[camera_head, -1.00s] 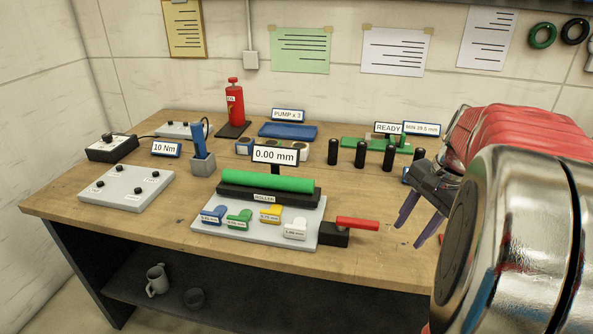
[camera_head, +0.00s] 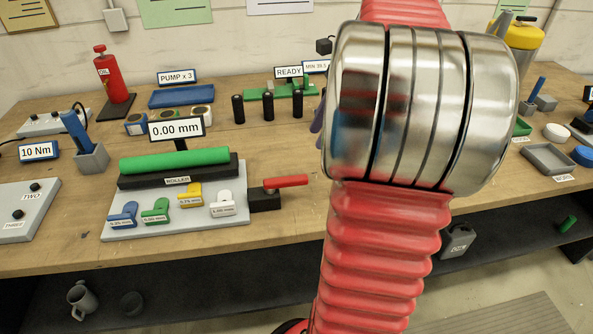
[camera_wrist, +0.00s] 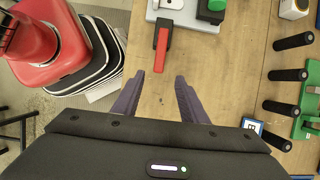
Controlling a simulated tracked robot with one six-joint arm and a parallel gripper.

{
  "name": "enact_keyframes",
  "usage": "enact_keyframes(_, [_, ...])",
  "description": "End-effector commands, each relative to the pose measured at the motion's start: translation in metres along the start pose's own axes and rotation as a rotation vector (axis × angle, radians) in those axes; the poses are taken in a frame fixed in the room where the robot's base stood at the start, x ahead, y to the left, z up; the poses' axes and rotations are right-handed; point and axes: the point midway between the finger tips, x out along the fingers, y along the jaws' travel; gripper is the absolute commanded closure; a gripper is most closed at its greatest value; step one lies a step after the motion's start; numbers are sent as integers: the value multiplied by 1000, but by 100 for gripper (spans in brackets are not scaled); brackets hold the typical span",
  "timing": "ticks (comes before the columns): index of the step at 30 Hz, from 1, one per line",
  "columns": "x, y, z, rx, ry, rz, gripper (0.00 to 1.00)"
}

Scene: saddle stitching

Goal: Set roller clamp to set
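The roller clamp has a red lever (camera_head: 285,181) on a black block (camera_head: 264,200), at the right end of the grey roller base (camera_head: 180,228). The green roller (camera_head: 175,159) lies along the top of its black bed, and its sign (camera_head: 176,128) reads 0.00 mm. In the wrist view the red lever (camera_wrist: 161,50) points down toward my gripper (camera_wrist: 160,76). Its purple fingers are apart and empty, with the lever's tip appearing about level with and between the fingertips; I cannot tell the height gap. In the head view my arm hides most of the gripper.
Blue, green, yellow and white tabs (camera_head: 223,205) lie on the base in front of the roller. Black upright handles (camera_head: 268,107) stand behind the lever. A red oil bottle (camera_head: 105,75) stands at the back left. The wood right of the lever is bare.

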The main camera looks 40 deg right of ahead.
Motion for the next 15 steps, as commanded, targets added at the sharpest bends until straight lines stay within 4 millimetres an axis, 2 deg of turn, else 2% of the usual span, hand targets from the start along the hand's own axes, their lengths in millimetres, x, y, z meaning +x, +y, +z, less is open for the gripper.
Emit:
enact_keyframes(11, [1,0,0,10,1,0,61])
enact_keyframes(15, [7,0,1,8,1,1,61])
